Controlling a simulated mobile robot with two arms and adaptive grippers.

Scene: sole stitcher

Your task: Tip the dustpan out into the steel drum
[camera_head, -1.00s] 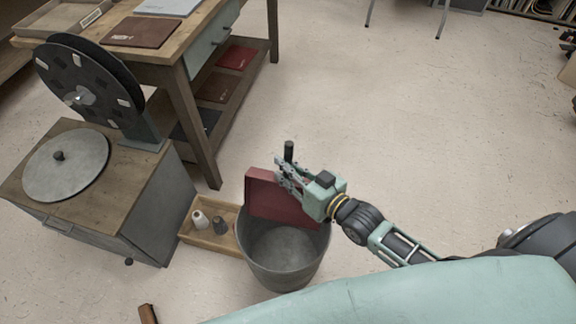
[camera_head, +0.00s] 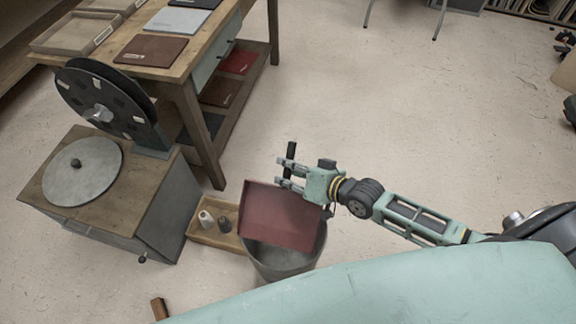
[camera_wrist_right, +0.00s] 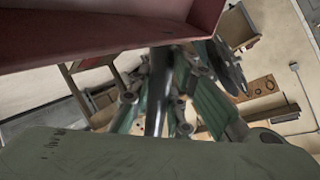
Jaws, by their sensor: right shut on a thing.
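The red dustpan (camera_head: 281,217) is over the mouth of the steel drum (camera_head: 284,264) and hides most of the opening. Its broad face is toward the head camera and no debris shows on it. My right gripper (camera_head: 290,174) is shut on the dustpan's dark upright handle (camera_head: 291,151), above the pan's back edge. In the right wrist view the red pan (camera_wrist_right: 90,30) fills the top, and the handle (camera_wrist_right: 158,90) is between the fingers. I cannot tell whether the pan touches the drum rim. My left gripper is out of view.
A wooden tray (camera_head: 203,235) with small spools sits left of the drum. Beyond it is a cabinet (camera_head: 165,215) with a round disc and a black reel (camera_head: 105,100). A workbench (camera_head: 190,60) stands behind.

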